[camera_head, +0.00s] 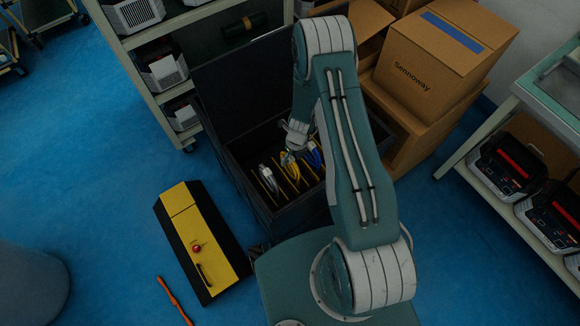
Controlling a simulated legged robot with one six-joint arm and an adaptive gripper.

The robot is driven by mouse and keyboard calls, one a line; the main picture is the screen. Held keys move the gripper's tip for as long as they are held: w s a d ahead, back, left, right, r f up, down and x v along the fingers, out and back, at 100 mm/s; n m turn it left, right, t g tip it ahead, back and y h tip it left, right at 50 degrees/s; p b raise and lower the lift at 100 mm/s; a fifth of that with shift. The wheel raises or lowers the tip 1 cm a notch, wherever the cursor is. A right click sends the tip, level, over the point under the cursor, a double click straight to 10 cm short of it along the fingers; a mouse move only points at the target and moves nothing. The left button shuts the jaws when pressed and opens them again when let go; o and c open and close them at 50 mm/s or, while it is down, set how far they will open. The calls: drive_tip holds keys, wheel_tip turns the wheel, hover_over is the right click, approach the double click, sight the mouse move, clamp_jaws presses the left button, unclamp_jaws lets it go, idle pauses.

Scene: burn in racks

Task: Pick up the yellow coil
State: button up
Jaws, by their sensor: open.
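The yellow coil (289,164) stands in a slot of a dark open case (240,185) with yellow dividers, near the middle of the picture. A white or grey coil (268,177) is to its left and a blue coil (313,155) to its right. My gripper (291,151) is over the case, right at the top of the yellow coil and partly covering it. It is open. I cannot tell whether its fingers touch the coil or stand around it. My arm hides the right part of the case.
A yellow and black box (205,243) with a red button lies on the blue floor, beside an orange tool (174,300). Cardboard boxes (440,60) are stacked behind right. A shelf rack (140,60) stands at the back left, another (510,180) at right. The left floor is mostly clear.

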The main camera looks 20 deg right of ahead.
drive_tip(key=shift+a+f, duration=0.15)
drive_tip(key=shift+f, duration=0.45)
clamp_jaws()
drive_tip(key=shift+r, duration=0.1)
